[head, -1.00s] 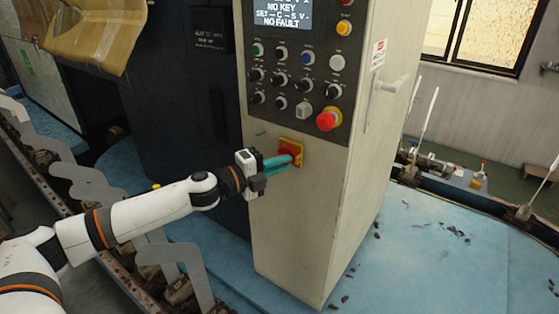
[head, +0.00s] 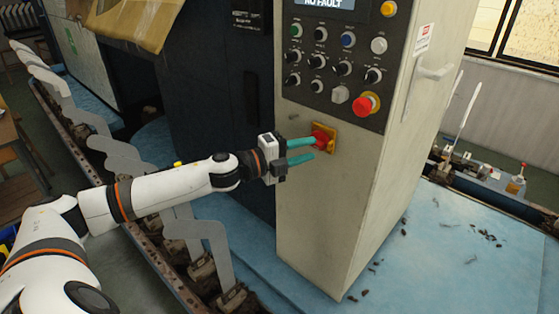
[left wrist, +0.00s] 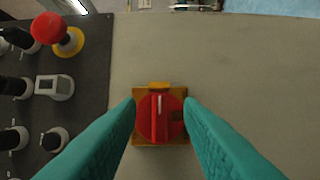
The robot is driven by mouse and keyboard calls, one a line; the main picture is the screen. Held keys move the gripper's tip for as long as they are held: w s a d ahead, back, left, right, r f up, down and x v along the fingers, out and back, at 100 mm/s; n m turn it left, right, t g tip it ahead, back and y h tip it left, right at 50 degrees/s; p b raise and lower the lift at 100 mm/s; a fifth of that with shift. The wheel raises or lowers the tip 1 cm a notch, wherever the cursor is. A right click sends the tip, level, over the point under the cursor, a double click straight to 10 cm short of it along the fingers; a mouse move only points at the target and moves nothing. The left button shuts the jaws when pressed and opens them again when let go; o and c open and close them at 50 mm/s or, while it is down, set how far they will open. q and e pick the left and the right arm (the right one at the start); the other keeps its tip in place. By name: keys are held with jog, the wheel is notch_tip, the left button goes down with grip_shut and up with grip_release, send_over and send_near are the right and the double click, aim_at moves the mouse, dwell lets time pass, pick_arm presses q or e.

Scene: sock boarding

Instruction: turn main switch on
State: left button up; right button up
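The main switch (head: 322,138) is a red rotary knob on a yellow square plate, low on the front of the cabinet. In the left wrist view the switch (left wrist: 160,118) shows between my two teal fingers, its white mark pointing toward the top of the picture. My left gripper (head: 308,151) is open, its fingers apart and pointing at the switch. The fingertips are close to the knob, one on each side in the left wrist view; I cannot tell whether they touch it. My right gripper is not in view.
The control panel (head: 340,50) above holds several knobs and a red mushroom button (head: 366,104), close over the switch. The beige cabinet (head: 330,220) has a handle (head: 434,70) on its right side. A blue platform (head: 440,265) with dark debris lies at its foot.

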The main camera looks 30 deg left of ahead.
pick_arm(q)
jog(key=b+v, duration=0.3)
jog(key=v, duration=0.7)
jog(key=shift+b, duration=0.35)
dwell(0.5)
